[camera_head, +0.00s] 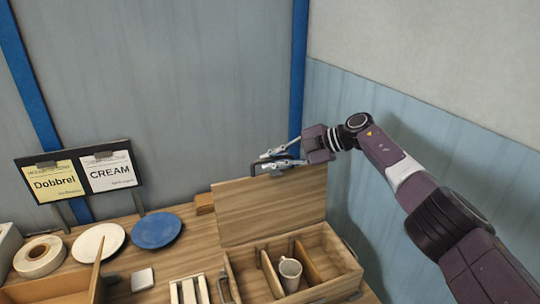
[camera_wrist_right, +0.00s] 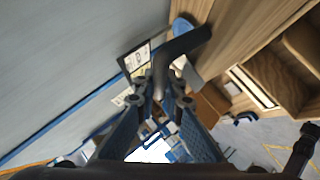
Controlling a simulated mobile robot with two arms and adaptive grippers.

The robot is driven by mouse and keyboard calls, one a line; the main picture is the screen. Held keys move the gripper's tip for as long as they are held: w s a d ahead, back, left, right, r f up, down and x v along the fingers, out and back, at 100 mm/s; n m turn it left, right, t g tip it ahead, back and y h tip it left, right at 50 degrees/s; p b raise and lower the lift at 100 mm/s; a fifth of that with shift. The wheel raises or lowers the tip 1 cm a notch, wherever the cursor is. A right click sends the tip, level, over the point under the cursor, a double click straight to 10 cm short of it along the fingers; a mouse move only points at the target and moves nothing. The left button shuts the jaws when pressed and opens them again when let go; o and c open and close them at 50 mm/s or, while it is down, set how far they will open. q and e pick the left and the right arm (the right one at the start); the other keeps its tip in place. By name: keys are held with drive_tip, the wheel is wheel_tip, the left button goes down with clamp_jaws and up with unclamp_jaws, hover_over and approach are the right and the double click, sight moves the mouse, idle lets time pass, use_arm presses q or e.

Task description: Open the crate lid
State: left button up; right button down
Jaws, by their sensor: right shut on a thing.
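The wooden crate (camera_head: 345,258) stands on the table at the right front in the head view. Its lid (camera_head: 272,203) stands raised at the back of the crate, close to upright, and the inside is exposed. A dark handle (camera_head: 255,168) is at the lid's upper edge and also shows in the wrist view (camera_wrist_right: 185,44). My right gripper (camera_head: 272,158) is shut on this handle; its fingers close around it in the wrist view (camera_wrist_right: 162,98). My left gripper is in neither view.
A white mug (camera_head: 290,272) stands inside the crate between wooden dividers. A blue plate (camera_head: 156,230), a white plate (camera_head: 98,243) and a tape roll (camera_head: 40,256) lie to the left. Two signs (camera_head: 80,178) stand behind. The blue-grey wall is close on the right.

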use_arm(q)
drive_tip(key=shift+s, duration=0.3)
use_arm(e)
drive_tip(key=shift+s, duration=0.15)
drive_tip(key=c, duration=2)
unclamp_jaws()
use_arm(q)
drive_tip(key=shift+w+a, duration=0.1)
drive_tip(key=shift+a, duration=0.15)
use_arm(e)
drive_tip(key=shift+d, duration=0.1)
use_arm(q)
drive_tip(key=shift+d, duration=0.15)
use_arm(e)
drive_tip(key=v, duration=0.7)
drive_tip(key=shift+d+r, duration=0.1)
